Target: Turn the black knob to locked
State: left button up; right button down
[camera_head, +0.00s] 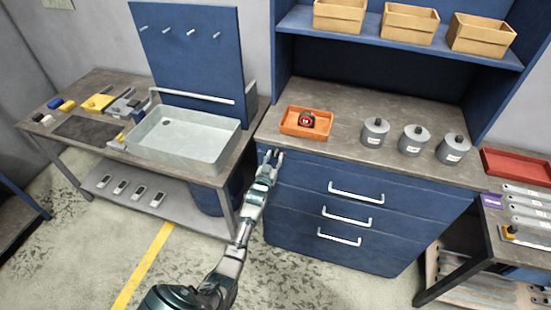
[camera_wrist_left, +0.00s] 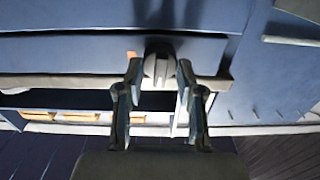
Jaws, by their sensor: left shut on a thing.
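My left gripper (camera_head: 271,157) reaches up to the top left corner of the blue drawer cabinet (camera_head: 295,195), just below the worktop edge. In the left wrist view its two fingers (camera_wrist_left: 159,82) stand on either side of the knob (camera_wrist_left: 158,64), which shows a dark part and a pale grey part. The gripper is shut on it. In the head view the fingers hide most of the knob, and I cannot read any locked mark or its turn angle. My right gripper is in neither view.
An orange tray (camera_head: 291,130) with a red and black round object (camera_head: 306,119) sits on the worktop above. Several grey canisters (camera_head: 413,139) stand to its right. A grey basin (camera_head: 168,148) is on the bench at left. The drawers with white handles (camera_head: 356,190) are closed.

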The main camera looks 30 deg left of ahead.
pick_arm(q)
jog(key=shift+d, duration=0.2)
jog(key=shift+a, duration=0.2)
jog(key=shift+m, duration=0.6)
jog(key=m+p, duration=0.1)
jog(key=m, duration=0.2)
jog(key=shift+d, duration=0.1)
jog(key=m, duration=0.3)
jog(key=shift+m, duration=0.4)
jog(key=m, duration=0.5)
jog(key=shift+f, duration=0.2)
jog(key=m, duration=0.4)
jog(key=shift+f+m+b, duration=0.1)
jog(key=shift+m+b, duration=0.25)
jog(key=shift+m, duration=0.05)
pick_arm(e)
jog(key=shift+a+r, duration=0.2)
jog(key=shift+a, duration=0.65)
pick_arm(q)
jog(key=shift+m, duration=0.3)
